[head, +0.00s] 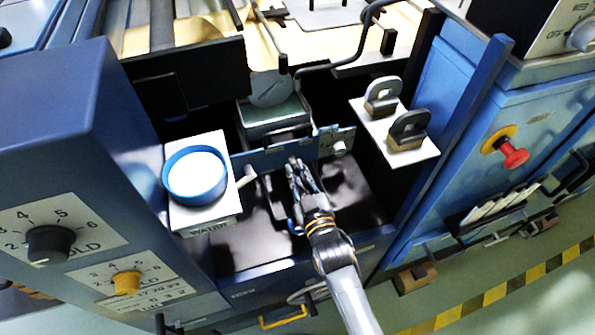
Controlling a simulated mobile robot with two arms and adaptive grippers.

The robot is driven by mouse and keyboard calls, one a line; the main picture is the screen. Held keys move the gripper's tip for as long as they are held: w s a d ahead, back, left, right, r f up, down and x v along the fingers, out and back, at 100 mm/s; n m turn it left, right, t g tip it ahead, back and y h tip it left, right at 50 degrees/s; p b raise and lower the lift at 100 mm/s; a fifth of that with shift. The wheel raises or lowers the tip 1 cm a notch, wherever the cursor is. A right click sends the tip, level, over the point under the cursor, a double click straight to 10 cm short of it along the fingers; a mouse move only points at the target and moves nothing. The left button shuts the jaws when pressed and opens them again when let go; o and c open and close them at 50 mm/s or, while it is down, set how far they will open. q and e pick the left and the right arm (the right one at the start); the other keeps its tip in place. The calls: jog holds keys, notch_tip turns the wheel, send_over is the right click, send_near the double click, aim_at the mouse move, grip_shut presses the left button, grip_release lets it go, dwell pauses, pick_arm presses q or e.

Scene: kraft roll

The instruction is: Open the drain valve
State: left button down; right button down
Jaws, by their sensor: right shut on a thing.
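My right gripper (302,178) reaches up from the bottom right into the dark recess in the middle of the machine. Its fingers are shut on a small part just below the blue bar. That part looks like the drain valve's handle, but the fingers cover most of it, so its angle cannot be told. A white box marked WATER (208,217) with a blue-rimmed round cup (195,176) stands left of the gripper. My left gripper is not in view.
A blue bar (275,157) crosses just behind the gripper, with a glass-sided box (275,120) and a round gauge (271,88) behind it. A white plate (392,130) with two dark clips is at right. A red knob (514,154) sticks out from the right cabinet.

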jog(key=c, duration=1.3)
grip_release()
jog(key=shift+c, duration=0.2)
jog(key=shift+s, duration=0.15)
jog(key=v, duration=1.1)
jog(key=shift+s, duration=0.35)
jog(key=shift+d, duration=0.15)
